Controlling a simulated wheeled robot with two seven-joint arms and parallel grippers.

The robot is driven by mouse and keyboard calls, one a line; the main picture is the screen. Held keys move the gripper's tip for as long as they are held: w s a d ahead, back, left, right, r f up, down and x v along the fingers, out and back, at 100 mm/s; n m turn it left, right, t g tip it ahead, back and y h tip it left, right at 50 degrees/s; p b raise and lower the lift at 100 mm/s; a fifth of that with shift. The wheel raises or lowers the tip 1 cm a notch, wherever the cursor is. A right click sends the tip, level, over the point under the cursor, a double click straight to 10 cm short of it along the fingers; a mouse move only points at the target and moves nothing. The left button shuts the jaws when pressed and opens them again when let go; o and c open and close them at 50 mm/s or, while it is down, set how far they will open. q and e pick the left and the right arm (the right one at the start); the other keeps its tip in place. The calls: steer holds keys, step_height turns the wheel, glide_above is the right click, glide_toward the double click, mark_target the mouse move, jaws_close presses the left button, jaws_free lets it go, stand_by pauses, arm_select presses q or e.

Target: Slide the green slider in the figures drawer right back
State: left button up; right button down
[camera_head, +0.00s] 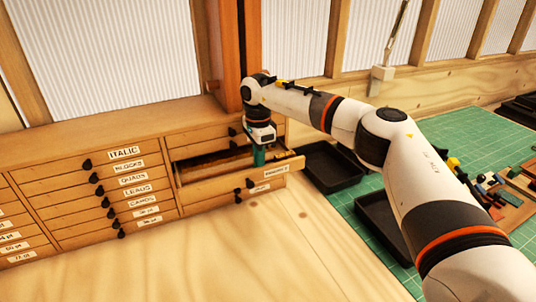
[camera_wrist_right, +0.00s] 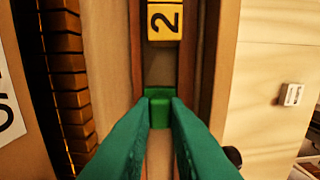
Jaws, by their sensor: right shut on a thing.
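The open figures drawer (camera_head: 225,190) sticks out of the wooden cabinet, its label too small to read surely. My right gripper (camera_head: 259,160) reaches down into it near its right end. In the right wrist view, its green fingers are shut on the green slider (camera_wrist_right: 159,110), a small block in a narrow channel. A yellow block marked 2 (camera_wrist_right: 164,22) sits in the same channel, beyond the slider, with a gap between them. The slider is hidden by the gripper in the head view. My left gripper is not in view.
Several closed labelled drawers (camera_head: 133,180) with black knobs are to the left. A row of brown blocks (camera_wrist_right: 68,80) lies beside the channel in the wrist view. Black trays (camera_head: 330,168) stand on a green mat (camera_head: 455,133) at the right. The wooden top in front (camera_head: 240,250) is clear.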

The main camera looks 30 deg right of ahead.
steer(key=c, duration=1.7)
jaws_free()
steer(key=shift+r, duration=0.1)
steer(key=shift+r, duration=0.25)
steer(key=shift+r+b, duration=1.7)
steer(key=shift+r, duration=4.05)
steer(key=shift+o, duration=0.3)
